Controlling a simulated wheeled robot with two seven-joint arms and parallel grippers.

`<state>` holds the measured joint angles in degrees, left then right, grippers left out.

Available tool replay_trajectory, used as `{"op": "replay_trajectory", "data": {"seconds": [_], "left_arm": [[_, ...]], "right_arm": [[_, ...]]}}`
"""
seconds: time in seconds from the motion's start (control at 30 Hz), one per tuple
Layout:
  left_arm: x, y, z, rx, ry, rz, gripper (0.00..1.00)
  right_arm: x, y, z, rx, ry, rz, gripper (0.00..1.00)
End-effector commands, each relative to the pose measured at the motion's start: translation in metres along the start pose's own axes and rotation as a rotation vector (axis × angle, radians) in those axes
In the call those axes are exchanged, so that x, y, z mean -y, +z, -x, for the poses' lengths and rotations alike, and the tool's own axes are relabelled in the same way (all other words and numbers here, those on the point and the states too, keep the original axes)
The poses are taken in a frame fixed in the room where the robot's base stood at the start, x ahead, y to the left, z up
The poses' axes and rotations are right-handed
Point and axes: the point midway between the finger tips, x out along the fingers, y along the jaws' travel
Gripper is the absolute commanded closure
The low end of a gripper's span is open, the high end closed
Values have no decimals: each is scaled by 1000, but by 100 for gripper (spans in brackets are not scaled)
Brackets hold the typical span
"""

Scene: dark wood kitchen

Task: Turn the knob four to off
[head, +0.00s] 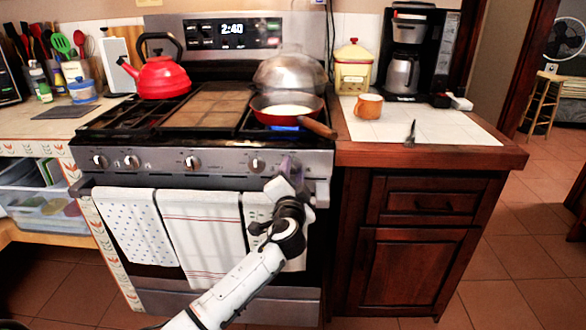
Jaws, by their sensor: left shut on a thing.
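Several silver knobs line the front panel of the steel stove (225,156). The rightmost knob in clear view (256,164) is just left of my left gripper (288,168). My left gripper is at the right end of the panel, shut on a knob that its fingers mostly hide. A blue flame (285,128) shows under the red pan (262,115) on the front right burner. My right gripper is not in view.
The pan's wooden handle (319,129) sticks out right, above my gripper. Towels (205,235) hang from the oven handle below the knobs. A red kettle (163,77) stands on the back left burner.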

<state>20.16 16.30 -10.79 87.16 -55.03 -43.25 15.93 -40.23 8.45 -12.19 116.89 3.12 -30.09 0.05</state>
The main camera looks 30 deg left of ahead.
Motion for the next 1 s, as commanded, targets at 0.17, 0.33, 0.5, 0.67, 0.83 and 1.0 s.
{"op": "replay_trajectory", "data": {"seconds": [0.17, 0.33, 0.5, 0.67, 0.83, 1.0], "left_arm": [[1, 0, 0, 3, 2, -171, 86], [0, 0, 0, 2, 2, -324, 86], [0, 0, 0, 2, 2, -456, 86], [0, 1, 0, 2, 3, -550, 86], [-1, 1, 0, 2, 2, -616, 86], [-2, 1, 1, 2, 2, -650, 86]], "right_arm": [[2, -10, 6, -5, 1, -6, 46], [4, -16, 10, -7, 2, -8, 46], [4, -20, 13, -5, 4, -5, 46], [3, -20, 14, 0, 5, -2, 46], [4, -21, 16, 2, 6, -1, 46], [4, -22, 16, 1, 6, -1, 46]]}}
